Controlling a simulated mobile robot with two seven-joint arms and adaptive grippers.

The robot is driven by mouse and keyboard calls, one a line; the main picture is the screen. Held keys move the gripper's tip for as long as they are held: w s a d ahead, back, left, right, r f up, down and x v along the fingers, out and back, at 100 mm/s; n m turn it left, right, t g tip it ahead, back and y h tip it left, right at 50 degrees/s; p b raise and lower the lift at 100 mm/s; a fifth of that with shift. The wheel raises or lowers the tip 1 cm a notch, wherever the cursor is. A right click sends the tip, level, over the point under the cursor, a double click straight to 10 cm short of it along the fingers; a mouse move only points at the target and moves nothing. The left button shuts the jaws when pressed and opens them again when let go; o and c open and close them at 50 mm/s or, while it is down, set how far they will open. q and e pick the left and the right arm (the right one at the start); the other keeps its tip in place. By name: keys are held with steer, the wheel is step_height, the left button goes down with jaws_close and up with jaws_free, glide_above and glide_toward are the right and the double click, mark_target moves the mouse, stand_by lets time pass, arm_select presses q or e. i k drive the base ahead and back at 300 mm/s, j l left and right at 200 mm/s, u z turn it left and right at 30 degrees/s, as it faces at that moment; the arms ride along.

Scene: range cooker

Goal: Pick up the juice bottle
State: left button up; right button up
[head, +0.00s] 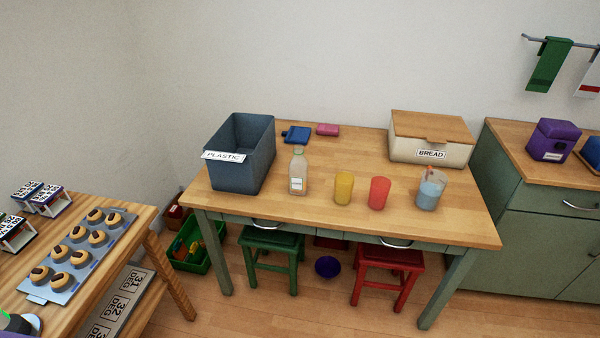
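A clear bottle (298,173) with a white label and a green ring near its top stands upright on the wooden table (330,222). It looks like the juice bottle, and it appears mostly empty or pale inside. It stands just right of the grey bin and left of a yellow cup. Nothing hides it. Neither of my grippers can be made out in the head view.
A grey bin (250,165) labelled PLASTIC stands left of the bottle. A yellow cup (344,188), a red cup (379,193) and a jug (431,188) stand to its right. A bread box (460,150) is behind. Green (272,240) and red (388,258) stools stand below the front edge.

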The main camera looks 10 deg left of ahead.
mark_target(298, 167)
steer(key=i+l+u, duration=0.1)
steer(key=i+l, duration=0.65)
